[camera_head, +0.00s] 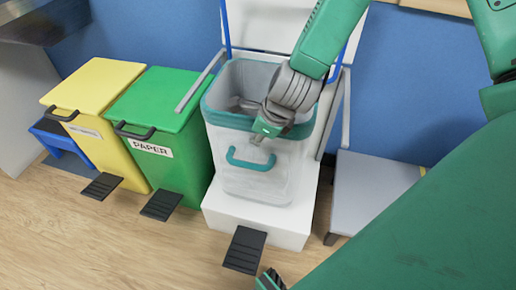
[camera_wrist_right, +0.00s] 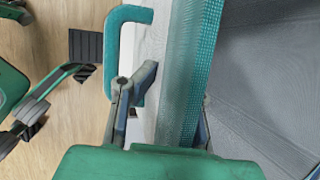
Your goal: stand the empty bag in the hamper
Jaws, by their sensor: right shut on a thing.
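The bag (camera_head: 262,180) is pale and see-through, with a teal rim and a teal front handle (camera_head: 250,160). It is upright and open at the top, above the low white base of the hamper (camera_head: 255,225), between its side rails. I cannot tell whether its bottom rests on the base. My right gripper (camera_head: 267,131) is shut on the bag's front rim. In the right wrist view the rim (camera_wrist_right: 190,75) runs between the fingers (camera_wrist_right: 165,115), with the handle beside them. A green and dark piece at the head view's bottom edge may be my left gripper; its jaws are unclear.
A green paper bin (camera_head: 155,110) and a yellow bin (camera_head: 95,90) stand left of the hamper, with black pedals (camera_head: 245,250) in front. A grey platform (camera_head: 370,190) is at the right. A raised white lid (camera_head: 270,25) is behind the bag. Wooden floor lies in front.

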